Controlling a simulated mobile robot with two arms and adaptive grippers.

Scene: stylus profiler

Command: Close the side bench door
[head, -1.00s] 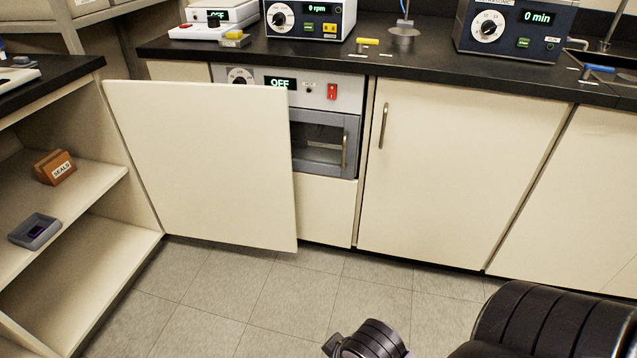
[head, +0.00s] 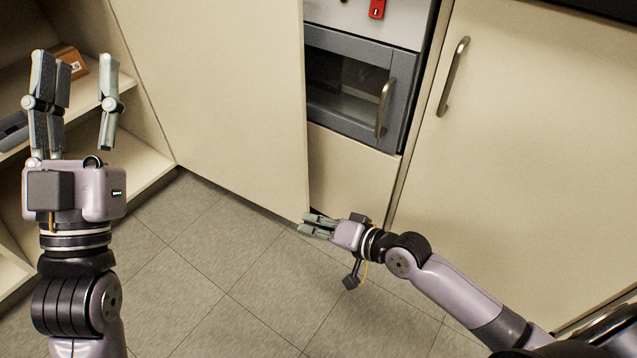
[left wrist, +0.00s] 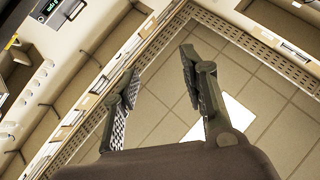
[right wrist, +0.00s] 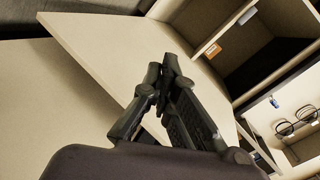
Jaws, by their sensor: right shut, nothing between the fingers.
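The side bench door (head: 225,80) is a plain cream panel standing open. Its free edge is to the right in the head view, with part of the opening and the grey oven front showing beyond it. My right gripper (head: 310,224) is shut and empty at the lower corner of that free edge; I cannot tell whether it touches. In the right wrist view a cream panel (right wrist: 110,55), apparently the door, is just past the shut fingers (right wrist: 165,82). My left gripper (head: 80,80) is open and empty at the left, in front of the shelves. Its spread fingers also show in the left wrist view (left wrist: 158,65).
A grey oven (head: 345,85) with a bar handle is behind the door. A closed cream cabinet door (head: 530,130) with a metal handle is to the right. Open shelves (head: 135,160) at left hold a brown box (head: 72,60). The tiled floor (head: 215,255) is clear.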

